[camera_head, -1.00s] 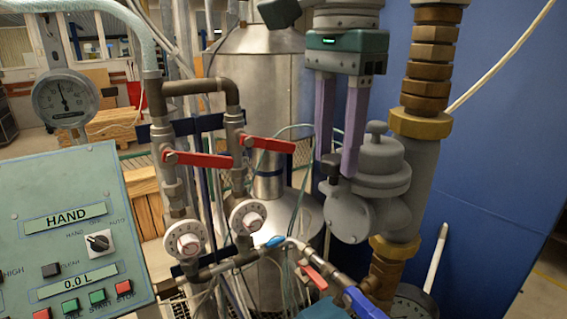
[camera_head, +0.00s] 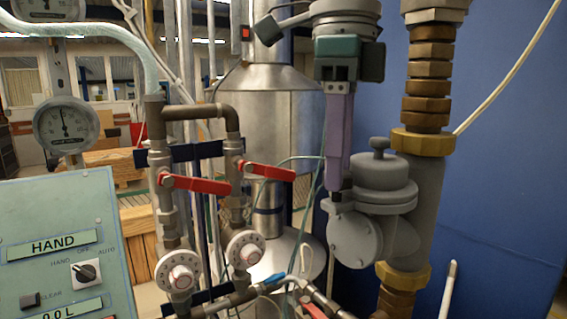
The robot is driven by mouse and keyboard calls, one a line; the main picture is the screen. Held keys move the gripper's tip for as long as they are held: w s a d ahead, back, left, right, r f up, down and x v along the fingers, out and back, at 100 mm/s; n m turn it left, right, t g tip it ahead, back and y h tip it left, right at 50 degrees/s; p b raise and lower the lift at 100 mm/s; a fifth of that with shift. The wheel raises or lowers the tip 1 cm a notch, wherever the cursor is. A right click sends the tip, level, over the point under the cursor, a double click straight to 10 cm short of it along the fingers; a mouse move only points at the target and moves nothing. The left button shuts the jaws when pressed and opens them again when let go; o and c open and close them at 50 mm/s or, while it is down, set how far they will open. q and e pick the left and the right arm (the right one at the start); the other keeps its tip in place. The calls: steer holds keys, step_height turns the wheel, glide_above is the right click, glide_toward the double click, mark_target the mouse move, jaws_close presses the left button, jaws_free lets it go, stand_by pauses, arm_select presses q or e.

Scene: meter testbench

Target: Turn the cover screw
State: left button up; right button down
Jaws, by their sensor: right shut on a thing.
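The grey meter body (camera_head: 378,215) with its round cap sits on the vertical pipe at right of centre. The small dark cover screw (camera_head: 336,196) is at its upper left, above the round side flange. My right gripper (camera_head: 339,186) points down from above and is shut on the cover screw. Its two purple fingers line up one behind the other, so the far one is mostly hidden. The fingertips hide part of the screw. My left gripper is not in view.
Pipes with two red-handled valves (camera_head: 200,184) and white dials (camera_head: 178,272) stand left of the meter. A green control panel (camera_head: 60,245) is at lower left, with a pressure gauge (camera_head: 66,125) above it. A blue wall (camera_head: 500,190) fills the right.

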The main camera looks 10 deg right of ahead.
steer(key=shift+m+b, duration=0.3)
steer(key=shift+m, duration=1.4)
steer(key=c, duration=0.5)
jaws_free()
steer(key=shift+o, duration=0.3)
steer(key=shift+d, duration=0.1)
